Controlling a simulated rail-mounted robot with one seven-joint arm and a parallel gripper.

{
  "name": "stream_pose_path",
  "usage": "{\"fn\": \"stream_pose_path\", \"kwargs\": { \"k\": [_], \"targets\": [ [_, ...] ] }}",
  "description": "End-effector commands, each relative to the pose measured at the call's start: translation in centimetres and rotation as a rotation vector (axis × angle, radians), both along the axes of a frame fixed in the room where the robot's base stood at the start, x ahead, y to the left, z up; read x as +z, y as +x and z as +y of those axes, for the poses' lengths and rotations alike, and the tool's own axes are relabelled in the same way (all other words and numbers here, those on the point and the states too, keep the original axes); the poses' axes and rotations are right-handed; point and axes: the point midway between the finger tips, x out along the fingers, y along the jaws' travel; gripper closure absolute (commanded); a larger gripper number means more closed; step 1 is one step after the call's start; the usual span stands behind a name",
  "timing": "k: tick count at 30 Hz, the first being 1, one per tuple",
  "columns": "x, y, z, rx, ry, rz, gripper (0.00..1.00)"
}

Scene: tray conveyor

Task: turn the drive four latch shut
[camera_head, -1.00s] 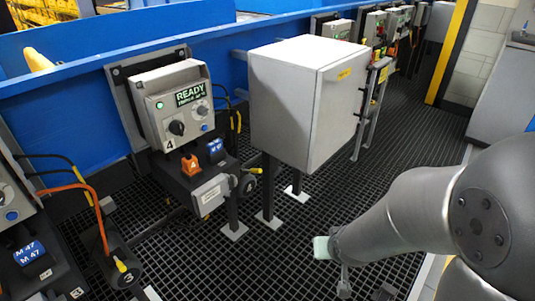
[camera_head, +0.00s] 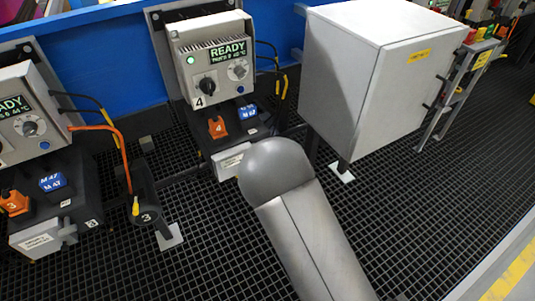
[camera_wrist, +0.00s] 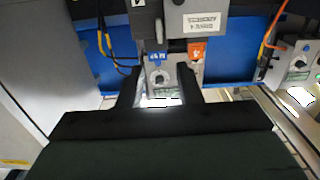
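The drive four unit (camera_head: 216,62) is a grey control box marked 4 with a green READY display and a black knob. Below it are an orange tag (camera_head: 217,127), a blue tag (camera_head: 247,112) and a white-labelled grey block (camera_head: 229,163). My arm covers the block's right end in the head view. In the wrist view, upside down, the labelled block (camera_wrist: 203,22) is at the top, with the orange tag (camera_wrist: 197,50) beneath. I cannot make out the latch's position. My gripper (camera_wrist: 160,72) is open and empty, its fingers framing the control box at a distance.
A grey cabinet (camera_head: 370,85) stands close on the right. The drive three unit (camera_head: 25,120) is on the left, with an orange cable running to a black post (camera_head: 146,190). Dark grating floor (camera_head: 420,210) is open in front.

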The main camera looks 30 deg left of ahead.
Motion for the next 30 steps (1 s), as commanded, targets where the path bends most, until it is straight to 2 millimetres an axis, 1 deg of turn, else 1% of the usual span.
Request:
{"fn": "stream_pose_path", "kwargs": {
  "k": [1,12,18,24,30],
  "targets": [
    [0.1,0.4,0.9,0.003,0.002,-0.002,0.68],
    [0.0,4.1,8.1,0.001,0.001,-0.003,0.68],
    [0.0,5.9,11.5,0.000,0.000,-0.001,0.68],
    [0.0,7.0,13.4,-0.002,0.000,0.000,0.68],
    [0.0,7.3,14.0,-0.004,0.000,0.001,0.68]
  ]
}}
